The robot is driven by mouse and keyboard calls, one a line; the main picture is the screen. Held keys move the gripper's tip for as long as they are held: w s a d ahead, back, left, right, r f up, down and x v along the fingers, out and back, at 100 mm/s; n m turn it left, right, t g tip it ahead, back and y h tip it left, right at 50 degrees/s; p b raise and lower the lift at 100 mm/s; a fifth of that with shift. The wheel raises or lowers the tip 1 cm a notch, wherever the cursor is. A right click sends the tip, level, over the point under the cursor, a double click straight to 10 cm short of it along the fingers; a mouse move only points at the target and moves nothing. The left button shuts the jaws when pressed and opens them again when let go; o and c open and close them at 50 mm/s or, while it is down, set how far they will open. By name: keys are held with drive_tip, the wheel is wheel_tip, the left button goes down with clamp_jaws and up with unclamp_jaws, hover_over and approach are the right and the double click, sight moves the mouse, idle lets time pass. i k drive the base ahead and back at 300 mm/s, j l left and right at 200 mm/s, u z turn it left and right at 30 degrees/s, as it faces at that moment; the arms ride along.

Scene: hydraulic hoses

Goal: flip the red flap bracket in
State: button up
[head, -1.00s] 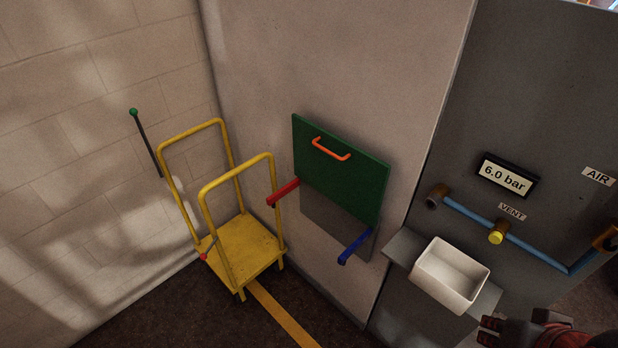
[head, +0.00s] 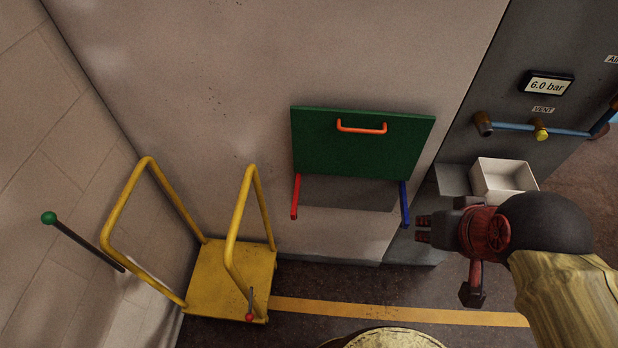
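The red flap bracket (head: 295,196) is a short bar below the left end of a green flap (head: 365,155). It sticks out from the wall, towards the camera. A matching blue bracket (head: 404,204) sticks out below the flap's right end. The flap has an orange handle (head: 361,128). I cannot tell whether the flap rests on the brackets. My gripper (head: 423,229) is right of and a little below the blue bracket's end in the picture, well to the right of the red bracket. Its dark fingers look empty, but their opening is too small to judge.
A yellow trolley (head: 225,275) with tall hoop handles stands left of the flap. A green-knobbed lever (head: 82,240) is at the left wall. A white bin (head: 503,180) and blue pipe (head: 515,127) are at the right. Floor with a yellow stripe (head: 400,312) is clear in front.

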sight(299, 180)
drive_tip(key=j, duration=0.5)
drive_tip(key=k+j, duration=0.15)
drive_tip(key=j, duration=0.85)
drive_tip(key=i+j, duration=0.15)
